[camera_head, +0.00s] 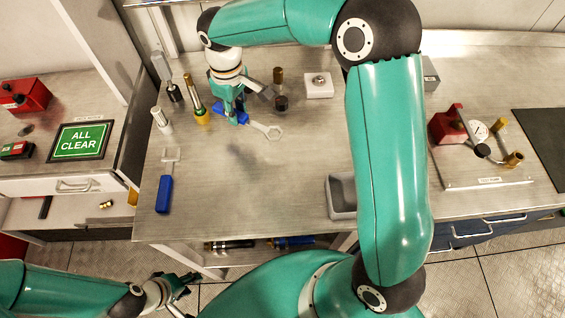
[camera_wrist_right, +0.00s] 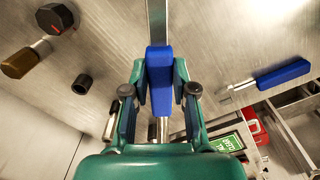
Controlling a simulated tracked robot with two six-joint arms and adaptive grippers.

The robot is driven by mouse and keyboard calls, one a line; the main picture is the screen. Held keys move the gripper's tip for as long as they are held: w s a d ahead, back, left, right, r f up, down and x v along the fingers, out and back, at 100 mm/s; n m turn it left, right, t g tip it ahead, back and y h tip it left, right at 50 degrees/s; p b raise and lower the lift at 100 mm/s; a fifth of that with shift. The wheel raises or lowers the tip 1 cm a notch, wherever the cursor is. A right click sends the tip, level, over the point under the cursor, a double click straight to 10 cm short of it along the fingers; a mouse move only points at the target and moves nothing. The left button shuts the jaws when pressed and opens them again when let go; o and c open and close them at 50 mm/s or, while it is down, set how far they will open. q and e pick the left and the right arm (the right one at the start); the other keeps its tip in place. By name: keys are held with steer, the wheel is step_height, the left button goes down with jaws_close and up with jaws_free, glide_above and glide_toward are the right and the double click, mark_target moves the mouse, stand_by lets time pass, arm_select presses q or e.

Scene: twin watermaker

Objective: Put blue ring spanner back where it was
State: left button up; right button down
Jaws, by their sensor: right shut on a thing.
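The blue ring spanner has a blue handle and a pale metal ring head (camera_head: 268,131). My right gripper (camera_head: 230,112) is shut on the blue handle, and the ring head sticks out to the right. A soft shadow on the bench suggests that the spanner is held above the bench top (camera_head: 225,185). In the right wrist view the blue handle (camera_wrist_right: 160,80) sits between the two fingers, with the metal shaft running up out of the picture. My left gripper (camera_head: 178,285) is low at the left, off the bench's front; its finger opening is unclear.
A second blue-handled tool with a forked head (camera_head: 165,192) lies at the bench's left; it also shows in the wrist view (camera_wrist_right: 283,74). Several upright brass and black fittings stand behind. A grey bin (camera_head: 342,197) and a gauge rig (camera_head: 478,131) are right. The bench's middle is clear.

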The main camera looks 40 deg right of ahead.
steer(key=s+d+r+n+b, duration=0.1)
steer(key=s+r+n+b, duration=0.2)
steer(key=s+r+n, duration=0.65)
steer(key=r+n+b, duration=0.1)
steer(key=n+b, duration=0.3)
steer(key=n, duration=1.1)
glide_above(283, 173)
step_height(283, 173, down, 19)
steer(key=shift+r+b, duration=0.1)
steer(key=shift+b, duration=0.35)
steer(key=c, duration=0.9)
jaws_free()
steer(key=shift+c, duration=0.2)
step_height(283, 173, up, 12)
steer(key=shift+p, duration=0.45)
